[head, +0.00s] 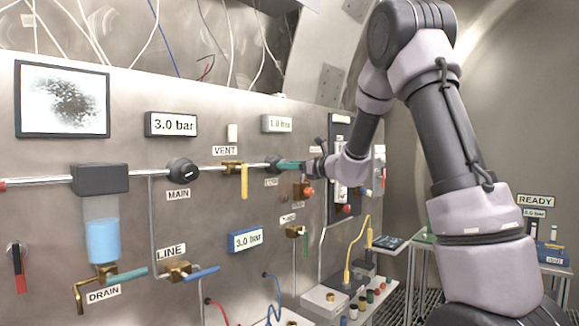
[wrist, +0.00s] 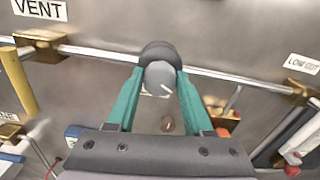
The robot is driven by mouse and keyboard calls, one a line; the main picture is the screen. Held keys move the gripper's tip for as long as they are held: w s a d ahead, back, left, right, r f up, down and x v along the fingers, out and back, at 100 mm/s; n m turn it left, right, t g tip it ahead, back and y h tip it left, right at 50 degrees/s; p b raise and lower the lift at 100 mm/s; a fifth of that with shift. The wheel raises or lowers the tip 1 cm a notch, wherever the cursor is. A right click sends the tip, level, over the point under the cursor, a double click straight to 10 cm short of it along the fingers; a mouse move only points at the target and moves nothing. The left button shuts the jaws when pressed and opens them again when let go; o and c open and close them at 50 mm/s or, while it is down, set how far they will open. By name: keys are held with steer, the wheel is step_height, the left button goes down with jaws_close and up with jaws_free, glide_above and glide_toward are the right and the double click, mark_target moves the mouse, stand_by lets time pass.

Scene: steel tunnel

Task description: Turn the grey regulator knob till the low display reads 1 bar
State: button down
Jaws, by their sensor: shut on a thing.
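The grey regulator knob (wrist: 158,76) sits on the horizontal pipe in the wrist view, with a white mark on its face. The teal fingers of my gripper (wrist: 156,88) are shut on it, one on each side. In the head view the knob (head: 271,162) is partly hidden behind my gripper (head: 286,164). A small display (head: 277,124) above the knob appears to read 1.0 bar; I see no label naming it low.
The yellow VENT handle (head: 244,180) is just left of the knob, and the dark MAIN knob (head: 182,171) further left. An orange-red fitting (head: 302,190) lies below my gripper. A LOW OUT label (wrist: 303,63) is at the right in the wrist view. A bench with bottles stands below.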

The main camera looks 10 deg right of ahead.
steer(key=shift+c, duration=1.4)
jaws_free()
steer(key=v, duration=1.1)
